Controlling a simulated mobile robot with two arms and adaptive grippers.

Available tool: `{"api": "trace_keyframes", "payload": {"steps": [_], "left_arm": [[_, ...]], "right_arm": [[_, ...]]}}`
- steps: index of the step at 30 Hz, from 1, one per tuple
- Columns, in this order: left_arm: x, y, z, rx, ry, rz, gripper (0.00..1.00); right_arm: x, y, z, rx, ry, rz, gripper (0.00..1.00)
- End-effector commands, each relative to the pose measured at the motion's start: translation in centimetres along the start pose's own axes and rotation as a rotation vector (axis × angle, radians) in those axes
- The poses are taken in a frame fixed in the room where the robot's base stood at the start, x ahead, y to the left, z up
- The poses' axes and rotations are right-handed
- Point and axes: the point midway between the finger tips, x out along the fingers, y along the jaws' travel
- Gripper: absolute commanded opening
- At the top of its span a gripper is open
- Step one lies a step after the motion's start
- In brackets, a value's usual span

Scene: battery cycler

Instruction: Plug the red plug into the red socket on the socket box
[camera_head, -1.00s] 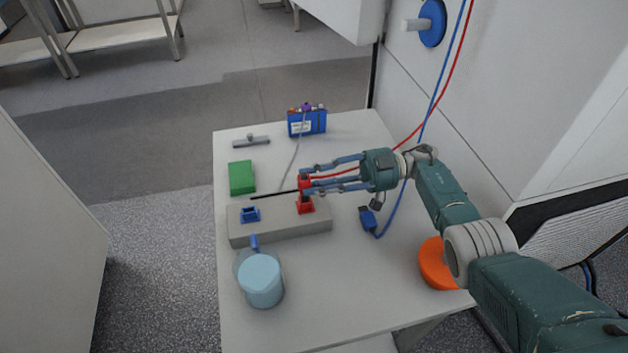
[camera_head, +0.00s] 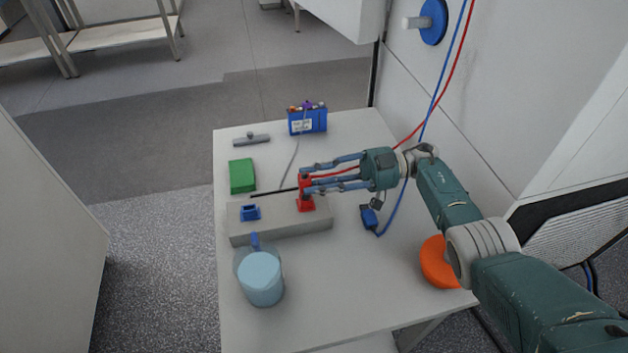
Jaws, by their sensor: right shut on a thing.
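The grey socket box (camera_head: 285,222) lies on the white table, with a blue socket (camera_head: 250,213) at its left and a red socket (camera_head: 306,205) at its right. My right gripper (camera_head: 307,183) reaches in from the right and is shut on the red plug (camera_head: 305,188). The plug is upright directly above the red socket and appears to touch it; I cannot tell how deep it sits. The red cable runs back past the gripper toward the wall. My left gripper is not in view.
A blue plug (camera_head: 369,218) on its cable lies right of the box. A green block (camera_head: 242,176), a grey handle-like piece (camera_head: 252,140) and a blue battery-like box (camera_head: 307,121) are behind.

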Motion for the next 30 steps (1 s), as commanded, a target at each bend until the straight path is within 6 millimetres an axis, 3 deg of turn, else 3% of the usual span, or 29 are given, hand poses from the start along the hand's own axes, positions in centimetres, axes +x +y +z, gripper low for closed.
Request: {"api": "trace_keyframes", "payload": {"steps": [9,30], "left_arm": [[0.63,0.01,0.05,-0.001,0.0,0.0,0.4],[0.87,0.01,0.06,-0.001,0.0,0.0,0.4]], "right_arm": [[0.16,-0.28,1.19,0.013,0.004,-0.001,0.02],[0.21,-0.33,1.51,0.019,0.006,-0.002,0.02]]}}
